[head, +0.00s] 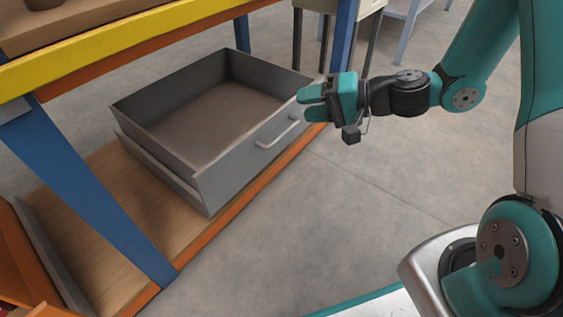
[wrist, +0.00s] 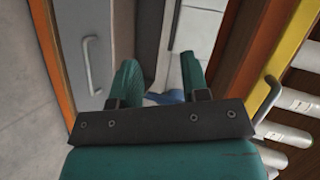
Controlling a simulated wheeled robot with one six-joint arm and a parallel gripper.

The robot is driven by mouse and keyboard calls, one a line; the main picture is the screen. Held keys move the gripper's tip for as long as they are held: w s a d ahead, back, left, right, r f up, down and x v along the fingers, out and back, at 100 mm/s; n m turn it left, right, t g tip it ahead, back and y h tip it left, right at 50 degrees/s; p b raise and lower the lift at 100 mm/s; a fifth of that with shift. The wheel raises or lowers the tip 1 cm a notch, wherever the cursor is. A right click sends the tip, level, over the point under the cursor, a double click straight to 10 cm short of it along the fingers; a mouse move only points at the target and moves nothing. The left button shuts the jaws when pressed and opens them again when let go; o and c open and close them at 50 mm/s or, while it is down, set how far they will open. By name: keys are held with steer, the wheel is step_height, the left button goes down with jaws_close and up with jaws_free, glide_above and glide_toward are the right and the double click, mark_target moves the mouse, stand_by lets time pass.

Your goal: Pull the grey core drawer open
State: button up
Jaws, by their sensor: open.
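The grey drawer (head: 235,160) sits on the lower wooden shelf of the rack in the head view. Its top is open and its inside looks empty. Its pale bar handle (head: 277,133) is on the front face, which lies close to the shelf's orange edge. My gripper (head: 309,103) is open and empty, above and right of the handle, with its fingers pointing left. In the wrist view my gripper (wrist: 158,78) shows two spread teal fingers with nothing between them. The handle (wrist: 91,64) is left of both fingers there, clear of them.
A blue post (head: 85,185) and a yellow beam (head: 110,47) frame the shelf. An orange bin (head: 20,265) is at lower left. The grey floor (head: 370,195) right of the rack is clear. The wrist view shows another handle (wrist: 267,97) and pale cylinders (wrist: 285,131) at right.

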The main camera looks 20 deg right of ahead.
steer(key=w+d+f+m+t+h+b, duration=0.1)
steer(key=w+d+f+m+t+b, duration=0.2)
steer(key=f+b, duration=0.5)
steer(key=w+d+f+m+t+h+b, duration=0.15)
steer(key=d+f+m+b, duration=0.35)
steer(key=f, duration=0.7)
steer(key=n+p, duration=0.1)
steer(key=p, duration=0.7)
glide_toward(284, 136)
steer(key=shift+t+h, duration=0.25)
steer(key=shift+t, duration=0.1)
steer(key=p+x, duration=0.1)
steer(key=x, duration=0.4)
steer(key=p+x, duration=0.1)
steer(key=x, duration=0.4)
steer(key=shift+s+a+f, duration=0.2)
steer(key=shift+a+f, duration=0.05)
steer(key=shift+w+a, duration=0.2)
steer(key=shift+w, duration=0.15)
jaws_close()
